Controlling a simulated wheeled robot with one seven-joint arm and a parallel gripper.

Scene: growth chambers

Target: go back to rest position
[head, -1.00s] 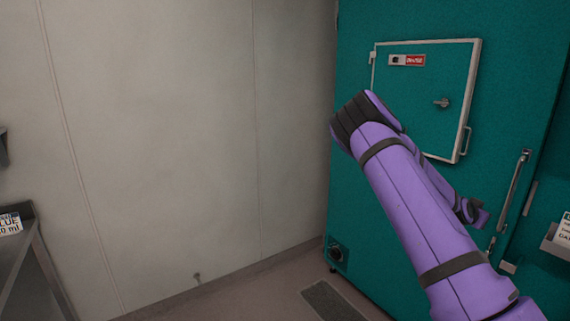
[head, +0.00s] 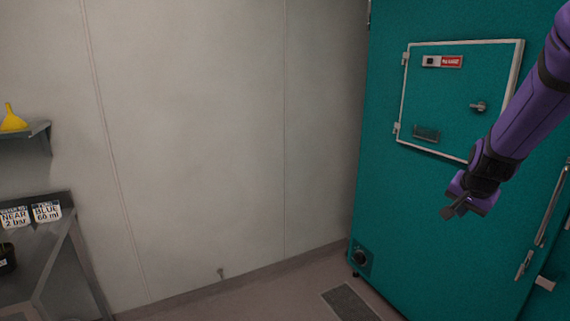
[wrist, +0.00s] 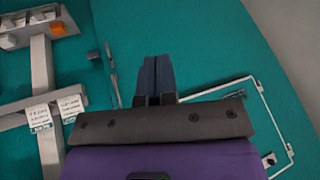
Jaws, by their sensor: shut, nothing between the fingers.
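My gripper (head: 453,210) hangs at the right of the head view, at the end of my purple arm. It is in front of the teal growth chamber (head: 400,225), below the chamber's small white-framed door (head: 440,100). In the wrist view the two dark fingers (wrist: 158,75) lie together with nothing between them. The wrist view faces the teal chamber front. My upper arm is cut off by the right edge of the head view.
A grey bench (head: 60,240) with label cards (head: 46,212) stands at the left. A shelf (head: 40,130) above it holds a yellow funnel (head: 12,119). A floor grate (head: 350,302) lies by the chamber. The wall between is bare. The chamber's long handle (head: 550,210) sticks out.

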